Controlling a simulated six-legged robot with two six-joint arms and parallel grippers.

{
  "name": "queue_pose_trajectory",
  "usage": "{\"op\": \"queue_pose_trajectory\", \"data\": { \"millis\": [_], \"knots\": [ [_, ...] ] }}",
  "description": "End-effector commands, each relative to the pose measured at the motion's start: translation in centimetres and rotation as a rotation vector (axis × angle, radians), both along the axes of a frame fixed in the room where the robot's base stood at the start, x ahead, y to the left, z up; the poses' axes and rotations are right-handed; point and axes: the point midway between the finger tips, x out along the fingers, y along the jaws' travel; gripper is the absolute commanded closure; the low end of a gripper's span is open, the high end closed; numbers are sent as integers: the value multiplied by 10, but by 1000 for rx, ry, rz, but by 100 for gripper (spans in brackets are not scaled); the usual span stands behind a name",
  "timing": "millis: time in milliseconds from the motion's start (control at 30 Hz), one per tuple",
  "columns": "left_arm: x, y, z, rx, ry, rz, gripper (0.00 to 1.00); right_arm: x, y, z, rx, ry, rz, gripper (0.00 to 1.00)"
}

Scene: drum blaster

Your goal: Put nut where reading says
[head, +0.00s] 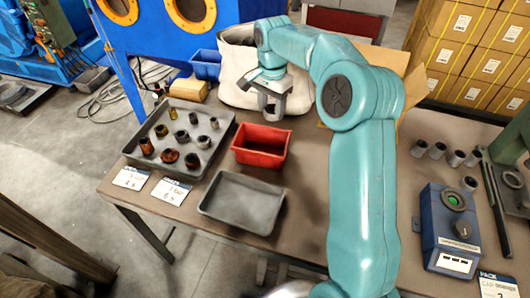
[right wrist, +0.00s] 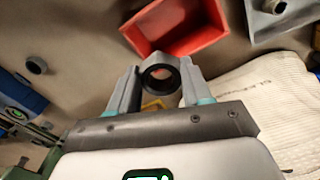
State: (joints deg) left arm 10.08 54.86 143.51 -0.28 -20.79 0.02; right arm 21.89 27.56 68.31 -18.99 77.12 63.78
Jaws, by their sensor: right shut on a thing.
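My right gripper (head: 270,98) hangs over the back of the table, in front of a pale bag. In the right wrist view, the same gripper (right wrist: 158,84) is shut on a grey ring-shaped nut (right wrist: 161,77) with a dark bore, held between both fingers. The blue gauge box (head: 450,232) with a round green display (head: 455,200) stands at the right of the table; its reading is too small to make out. A red bin (head: 261,145) and an empty grey tray (head: 242,202) lie left of my arm. My left gripper is not in view.
A large grey tray (head: 222,131) at left holds several nuts, with printed cards (head: 170,191) before it. Several grey nuts (head: 437,151) stand near the gauge box. A blue bin (head: 205,65) and the bag (head: 236,62) are at the back. My arm hides the table's middle.

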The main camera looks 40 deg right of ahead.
Motion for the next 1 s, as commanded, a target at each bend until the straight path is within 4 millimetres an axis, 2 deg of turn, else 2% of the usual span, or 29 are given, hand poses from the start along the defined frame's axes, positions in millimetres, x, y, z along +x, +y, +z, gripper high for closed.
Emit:
{"op": "queue_pose_trajectory", "data": {
  "millis": [33,200,400,567,800,1000],
  "knots": [
    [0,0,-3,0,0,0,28,-1,1,-18,2,6,2,96],
    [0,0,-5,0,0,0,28,0,1,-69,2,6,5,96],
    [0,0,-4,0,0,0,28,3,2,-116,1,4,7,96],
    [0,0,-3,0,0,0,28,5,2,-132,-1,1,8,96],
    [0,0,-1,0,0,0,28,5,2,-168,1,2,7,96],
    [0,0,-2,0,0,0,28,5,2,-175,-1,-1,8,96]
  ]
}}
